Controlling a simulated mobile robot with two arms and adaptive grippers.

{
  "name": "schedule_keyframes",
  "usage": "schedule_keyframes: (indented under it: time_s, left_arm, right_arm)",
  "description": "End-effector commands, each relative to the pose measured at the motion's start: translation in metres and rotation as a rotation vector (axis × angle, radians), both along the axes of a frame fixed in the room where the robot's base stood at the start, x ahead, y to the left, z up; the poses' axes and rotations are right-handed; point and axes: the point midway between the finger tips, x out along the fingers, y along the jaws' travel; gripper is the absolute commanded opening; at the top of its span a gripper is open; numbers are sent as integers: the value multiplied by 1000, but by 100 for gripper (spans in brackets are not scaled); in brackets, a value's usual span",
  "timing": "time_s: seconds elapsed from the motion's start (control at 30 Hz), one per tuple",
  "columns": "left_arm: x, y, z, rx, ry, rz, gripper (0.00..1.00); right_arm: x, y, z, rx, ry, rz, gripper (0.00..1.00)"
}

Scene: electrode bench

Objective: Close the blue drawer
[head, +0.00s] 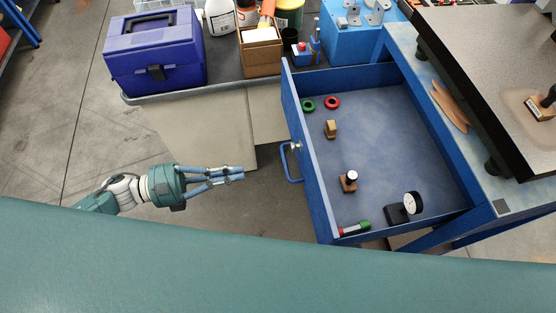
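The blue drawer (318,198) is pulled well out from the blue bench (405,50), and its inside shows from above. Its front panel faces left and carries a blue loop handle (287,166). My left gripper (243,173) points right toward the drawer front, a short gap left of the handle and touching nothing. Its fingertips are together with nothing between them. My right gripper does not show.
The drawer holds a green ring (308,105), a red ring (333,102), a dial gauge (398,213) and several small parts. A cart (235,87) with a purple toolbox (155,55) stands behind my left arm. A dark granite plate (480,60) lies on the bench.

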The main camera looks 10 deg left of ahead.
Motion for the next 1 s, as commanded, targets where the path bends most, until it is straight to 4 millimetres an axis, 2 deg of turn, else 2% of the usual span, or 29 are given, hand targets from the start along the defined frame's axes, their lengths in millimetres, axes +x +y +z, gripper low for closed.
schedule_keyframes:
  time_s: [0.17,0.6,0.8,1.0]
  left_arm:
    - [6,-21,5,-3,-7,-3,0]
    - [35,-106,6,-3,-4,0,0]
    - [41,-127,3,-2,-3,1,0]
    - [43,-132,1,0,-2,2,0]
  right_arm:
    - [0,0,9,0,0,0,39]
    - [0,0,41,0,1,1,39]
    - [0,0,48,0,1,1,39]
    - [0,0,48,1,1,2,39]
